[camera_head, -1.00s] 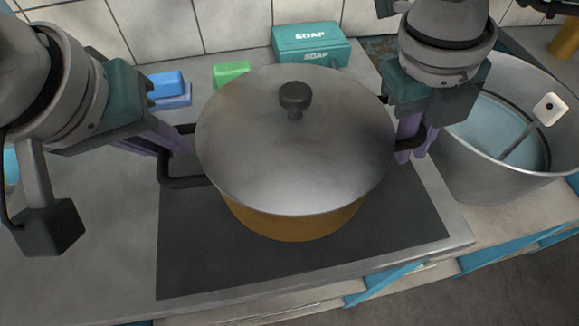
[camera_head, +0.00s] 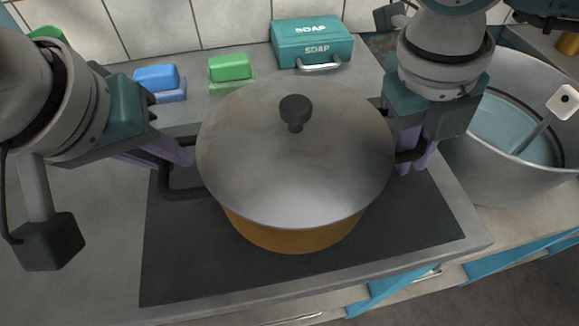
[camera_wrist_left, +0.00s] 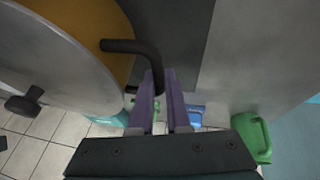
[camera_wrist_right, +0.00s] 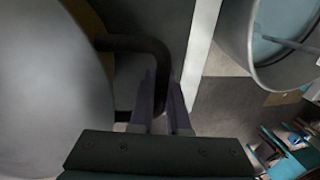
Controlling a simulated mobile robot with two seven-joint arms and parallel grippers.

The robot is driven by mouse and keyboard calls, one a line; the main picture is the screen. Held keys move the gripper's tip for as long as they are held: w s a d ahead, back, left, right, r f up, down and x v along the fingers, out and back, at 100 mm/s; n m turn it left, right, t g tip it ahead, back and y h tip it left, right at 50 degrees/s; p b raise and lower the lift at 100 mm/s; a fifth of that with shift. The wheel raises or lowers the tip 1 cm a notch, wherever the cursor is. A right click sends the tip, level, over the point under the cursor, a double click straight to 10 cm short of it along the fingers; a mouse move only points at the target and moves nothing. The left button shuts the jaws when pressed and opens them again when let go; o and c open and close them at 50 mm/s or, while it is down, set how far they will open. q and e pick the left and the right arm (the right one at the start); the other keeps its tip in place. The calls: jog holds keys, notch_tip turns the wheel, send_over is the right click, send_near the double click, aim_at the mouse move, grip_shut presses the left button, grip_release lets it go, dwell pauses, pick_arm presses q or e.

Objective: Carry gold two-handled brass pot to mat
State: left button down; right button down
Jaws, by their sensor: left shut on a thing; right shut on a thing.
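The gold brass pot (camera_head: 292,238) is in the middle of the head view, with a grey metal lid (camera_head: 290,165) and a dark knob on it. It appears over a dark mat (camera_head: 410,235); whether its base touches the mat is hidden. My left gripper (camera_head: 180,160) is shut on the pot's left dark handle, which shows between the purple fingers in the left wrist view (camera_wrist_left: 159,92). My right gripper (camera_head: 412,155) is shut on the right dark handle, also seen in the right wrist view (camera_wrist_right: 160,100). The lid looks level.
A large grey pot (camera_head: 490,175) with bluish contents and a ladle stands at the right. Behind are a teal soap box (camera_head: 312,45), a green block (camera_head: 230,68) and a blue block (camera_head: 157,78). The counter's front edge lies close in front of the mat.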

pick_arm(q)
jog(key=shift+w+f, duration=0.1)
jog(key=shift+f, duration=0.35)
pick_arm(e)
jog(key=shift+f, duration=0.5)
pick_arm(q)
jog(key=c, duration=0.9)
grip_release()
pick_arm(e)
jog(key=c, duration=0.9)
grip_release()
jog(key=shift+r, duration=0.1)
pick_arm(q)
jog(key=shift+r, duration=0.1)
pick_arm(e)
jog(key=shift+w+a+r, duration=0.1)
jog(key=shift+r, duration=0.3)
pick_arm(q)
jog(key=v, duration=1.2)
pick_arm(e)
jog(key=r, duration=0.3)
jog(key=a+r, duration=0.1)
jog(key=r, duration=0.3)
jog(key=a+r, duration=0.1)
jog(key=r, duration=0.3)
pick_arm(q)
jog(key=shift+a, duration=0.1)
pick_arm(e)
jog(key=shift+s+a, duration=0.1)
jog(key=shift+s, duration=0.2)
